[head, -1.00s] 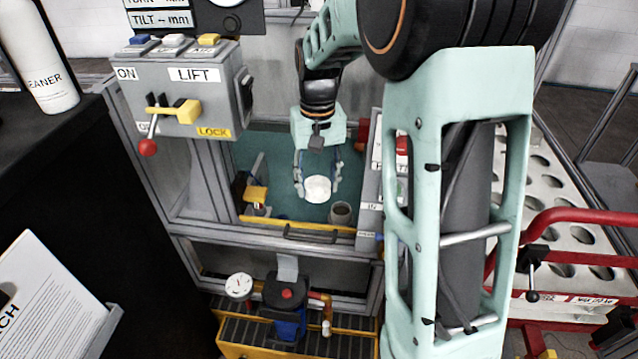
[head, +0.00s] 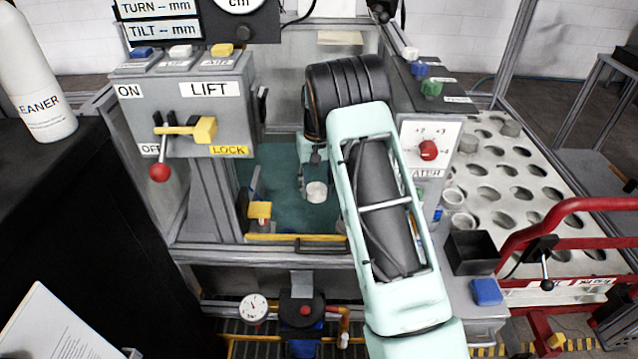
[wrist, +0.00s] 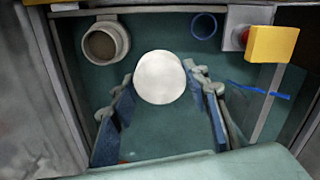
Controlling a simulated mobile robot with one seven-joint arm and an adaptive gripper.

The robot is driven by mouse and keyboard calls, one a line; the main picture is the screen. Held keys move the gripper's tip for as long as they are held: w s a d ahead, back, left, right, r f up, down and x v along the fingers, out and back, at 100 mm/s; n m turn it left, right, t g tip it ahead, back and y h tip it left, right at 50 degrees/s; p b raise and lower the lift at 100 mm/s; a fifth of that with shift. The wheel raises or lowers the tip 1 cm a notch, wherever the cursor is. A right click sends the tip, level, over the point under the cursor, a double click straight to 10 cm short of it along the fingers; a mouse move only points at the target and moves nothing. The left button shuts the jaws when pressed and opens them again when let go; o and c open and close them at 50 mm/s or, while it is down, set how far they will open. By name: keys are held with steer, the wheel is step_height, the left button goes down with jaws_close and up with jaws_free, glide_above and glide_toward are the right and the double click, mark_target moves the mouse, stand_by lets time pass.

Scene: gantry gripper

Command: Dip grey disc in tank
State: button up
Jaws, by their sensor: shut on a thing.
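The pale grey disc (head: 317,191) shows low in the teal-floored bay, partly behind my arm. In the wrist view the disc (wrist: 160,77) is a round, whitish face between the fingertips of my gripper (wrist: 158,88). My gripper is shut on it, with a blue-padded finger on each side. In the head view my gripper (head: 308,182) is mostly hidden by my own arm. No tank is clearly identifiable; I cannot tell whether the teal-floored bay (head: 280,215) is it.
A round grey cup (wrist: 105,42) and a blue ring (wrist: 204,26) lie beyond the disc. A yellow block (wrist: 270,44) stands at right. The LIFT lever box (head: 190,105) borders the bay at left, the red-knob panel (head: 428,148) at right. A holed rack (head: 520,185) lies farther right.

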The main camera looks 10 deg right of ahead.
steer(key=shift+w+f, duration=0.6)
steer(key=shift+f, duration=0.2)
steer(key=shift+w+d+f, duration=0.1)
steer(key=shift+f, duration=0.25)
step_height(320, 180, down, 18)
steer(key=b, duration=1.1)
stand_by(1.9)
steer(key=shift+r+p, duration=5.2)
steer(key=shift+r, duration=4)
